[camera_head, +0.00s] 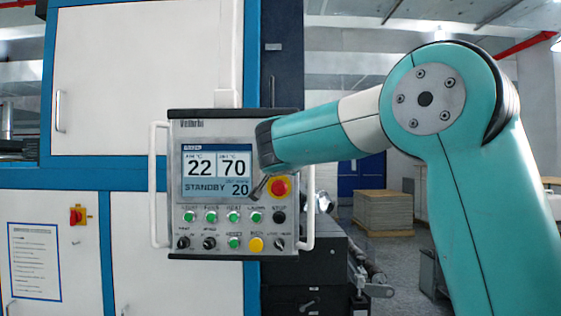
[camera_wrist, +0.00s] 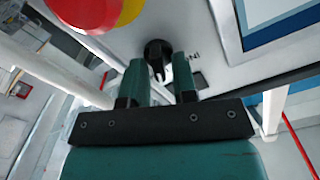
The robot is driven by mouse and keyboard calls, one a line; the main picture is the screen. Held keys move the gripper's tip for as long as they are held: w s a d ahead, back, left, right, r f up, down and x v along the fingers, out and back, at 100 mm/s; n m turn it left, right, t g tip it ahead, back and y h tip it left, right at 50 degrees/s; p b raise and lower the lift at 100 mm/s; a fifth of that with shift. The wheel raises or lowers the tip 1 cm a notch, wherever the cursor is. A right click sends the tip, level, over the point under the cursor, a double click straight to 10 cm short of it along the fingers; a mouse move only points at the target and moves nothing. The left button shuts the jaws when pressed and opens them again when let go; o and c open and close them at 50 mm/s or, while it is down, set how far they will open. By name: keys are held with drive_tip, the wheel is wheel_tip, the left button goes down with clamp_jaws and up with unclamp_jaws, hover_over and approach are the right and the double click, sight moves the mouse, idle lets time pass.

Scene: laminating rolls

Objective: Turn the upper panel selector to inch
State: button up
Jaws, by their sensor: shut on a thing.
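The upper selector is a round black knob (camera_wrist: 157,48) on the grey panel face in the wrist view. A pale pointer mark shows on its side facing my gripper. My gripper (camera_wrist: 159,63) has its two green fingers on either side of the knob, shut on it. Small lettering beside the knob is too small to read, so I cannot tell its set position. In the head view the control panel (camera_head: 176,218) faces me. My wrist covers its upper right part, so the selector and fingertips are hidden there.
A red emergency stop on a yellow base (camera_head: 279,187) sits close below my wrist. The screen (camera_head: 216,174) reads 22, 70 and STANDBY 20. Green buttons and lower black selectors (camera_head: 209,242) fill the rows below. White handles (camera_head: 158,185) flank the panel. Stacked boards (camera_head: 384,211) stand behind.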

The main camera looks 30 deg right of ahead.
drive_tip(key=n+b, duration=0.1)
drive_tip(key=n, duration=0.1)
drive_tip(key=n+b, duration=0.1)
drive_tip(key=n, duration=0.2)
drive_tip(key=shift+w+a+f, duration=0.1)
drive_tip(key=shift+a, duration=0.1)
drive_tip(key=n, duration=0.5)
drive_tip(key=shift+w+a+n+b, duration=0.1)
drive_tip(key=shift+n+b, duration=0.2)
drive_tip(key=shift+b, duration=0.1)
drive_tip(key=o, duration=0.6)
drive_tip(key=shift+b+v, duration=3.6)
drive_tip(key=shift+v, duration=5.1)
drive_tip(key=shift+w+a+f, duration=0.1)
